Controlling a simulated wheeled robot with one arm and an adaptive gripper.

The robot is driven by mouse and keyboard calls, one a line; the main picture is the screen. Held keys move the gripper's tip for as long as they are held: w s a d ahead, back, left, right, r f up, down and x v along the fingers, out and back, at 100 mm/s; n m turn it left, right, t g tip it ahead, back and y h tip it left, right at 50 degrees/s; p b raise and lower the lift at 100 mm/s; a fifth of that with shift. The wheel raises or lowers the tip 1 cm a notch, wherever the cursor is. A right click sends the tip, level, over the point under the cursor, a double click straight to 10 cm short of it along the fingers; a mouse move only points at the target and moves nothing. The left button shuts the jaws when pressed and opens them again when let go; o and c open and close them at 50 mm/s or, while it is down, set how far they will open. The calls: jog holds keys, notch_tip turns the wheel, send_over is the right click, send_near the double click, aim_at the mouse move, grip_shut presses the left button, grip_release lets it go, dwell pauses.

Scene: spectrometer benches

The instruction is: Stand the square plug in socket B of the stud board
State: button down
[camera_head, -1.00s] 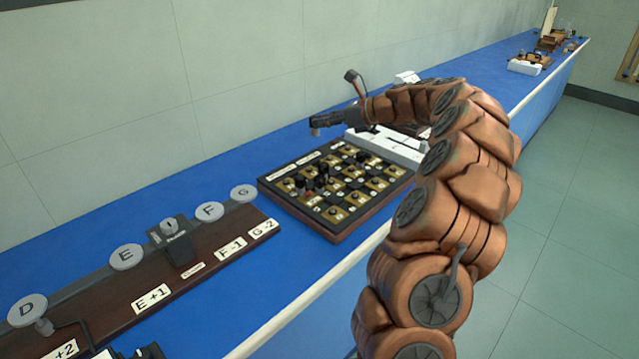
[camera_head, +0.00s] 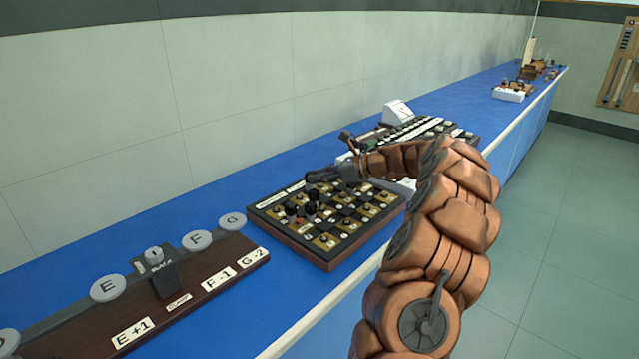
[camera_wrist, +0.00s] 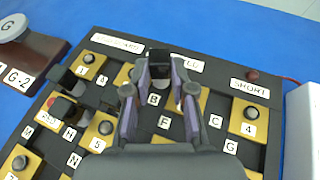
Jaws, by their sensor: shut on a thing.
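The stud board (camera_head: 292,243) is a dark square board with brass plates and lettered labels, lying on the blue bench. My gripper (camera_head: 312,178) is low over its back part in the head view. In the wrist view my gripper (camera_wrist: 160,72) is shut on a dark square-topped plug (camera_wrist: 158,57), held between the purple-lined fingers. The label B (camera_wrist: 154,99) shows between the fingers, just nearer the wrist than the plug. The plug's lower end and the socket under it are hidden, so I cannot tell whether it is seated.
Black plugs (camera_head: 312,208) stand on the board left of and in front of my gripper. A dark wooden rail with lettered discs (camera_head: 108,288) lies at left. A white box (camera_wrist: 303,125) stands close beside the board. Bare blue bench lies behind the board.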

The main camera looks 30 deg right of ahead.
notch_tip(320, 180, down, 2)
jog(key=c, duration=1.2)
grip_release()
jog(key=shift+f, duration=0.1)
jog(key=shift+c, duration=0.2)
